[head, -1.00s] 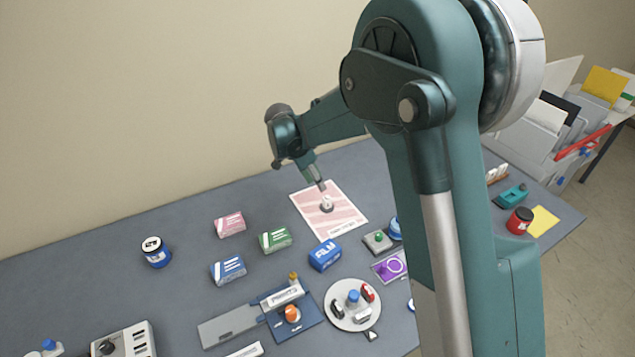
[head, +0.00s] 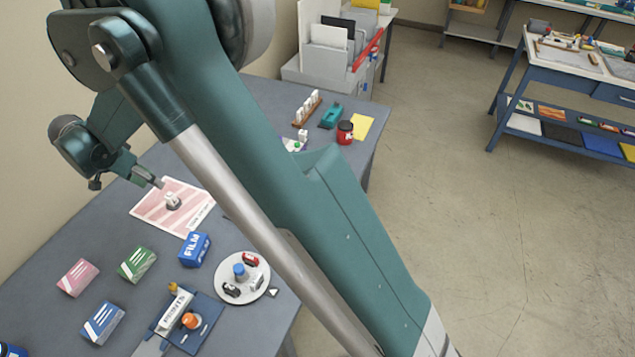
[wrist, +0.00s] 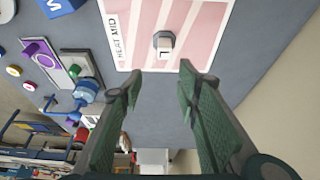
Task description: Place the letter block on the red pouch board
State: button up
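The red pouch board (head: 150,217) is a pale sheet with pink-red stripes, at the left of the table in the head view. In the wrist view the board (wrist: 203,45) reads "HEAT MID". A small white block (wrist: 165,46) marked with an L is on the board, with a grey many-sided piece at its base. The block also shows in the head view (head: 171,196). My gripper (wrist: 160,83) is open and empty; its fingers are apart and clear of the block. In the head view my gripper (head: 158,183) is just above and left of the block.
A blue film box (head: 195,250), green box (head: 137,264) and pink box (head: 78,277) stand near the board. A round white tray (head: 226,263) holds small items. A wooden rack (head: 300,118) of white blocks is farther back.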

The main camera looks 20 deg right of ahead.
jog(key=s+d+r+n+y, duration=0.1)
jog(key=s+d+r, duration=0.4)
jog(key=d, duration=0.4)
jog(key=s+d+r+n, duration=0.2)
jog(key=s+d+r, duration=0.1)
jog(key=d+r, duration=0.5)
jog(key=s+d+r+n+y, duration=0.1)
jog(key=s+d+r, duration=0.35)
jog(key=d, duration=0.55)
jog(key=s+d+n+t, duration=0.2)
jog(key=s+d, duration=0.7)
jog(key=s, duration=0.3)
jog(key=s+d+n+t+y, duration=0.1)
jog(key=s+d+n+t, duration=0.1)
jog(key=s+d, duration=0.7)
jog(key=s, duration=0.3)
jog(key=shift+d+f+n, duration=0.3)
jog(key=shift+d+n, duration=0.1)
jog(key=shift+f, duration=0.15)
